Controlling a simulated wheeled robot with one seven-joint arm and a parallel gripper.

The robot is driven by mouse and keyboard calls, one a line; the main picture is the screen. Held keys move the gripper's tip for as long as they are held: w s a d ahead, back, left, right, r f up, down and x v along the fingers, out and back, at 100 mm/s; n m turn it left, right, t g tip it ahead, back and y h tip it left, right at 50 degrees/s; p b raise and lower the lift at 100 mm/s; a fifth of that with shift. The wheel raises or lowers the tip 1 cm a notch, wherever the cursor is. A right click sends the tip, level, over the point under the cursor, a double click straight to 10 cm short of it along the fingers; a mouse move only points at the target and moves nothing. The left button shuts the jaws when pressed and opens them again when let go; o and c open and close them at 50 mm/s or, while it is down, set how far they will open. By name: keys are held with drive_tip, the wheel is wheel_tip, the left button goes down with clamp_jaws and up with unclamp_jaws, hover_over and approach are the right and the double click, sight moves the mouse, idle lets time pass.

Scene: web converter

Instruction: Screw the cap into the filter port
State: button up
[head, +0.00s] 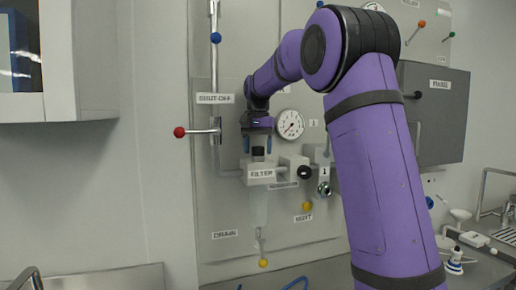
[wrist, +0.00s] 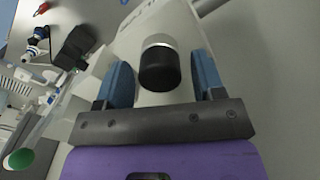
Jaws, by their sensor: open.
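The black cap (wrist: 160,70) with a pale metallic band shows between my gripper's (wrist: 160,64) two blue fingers in the wrist view. A gap shows on each side of it, so the fingers are open and not touching it. In the head view, my gripper (head: 258,146) points down just above the grey block labelled FILTER (head: 261,175), with a dark piece between the fingers. A clear bowl (head: 258,208) hangs under the block. The filter port's opening cannot be seen, and I cannot tell whether the cap is seated in it.
A pressure gauge (head: 290,124) and a dark knob (head: 304,172) are right of the filter. A red-knobbed shut-off lever (head: 180,132) sticks out at left. The yellow drain knob (head: 263,263) is below. A grey box (head: 440,110) stands behind my arm.

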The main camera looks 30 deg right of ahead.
drive_tip(key=shift+n, duration=0.4)
drive_tip(key=n, duration=0.4)
idle(0.4)
drive_tip(key=shift+n, duration=2)
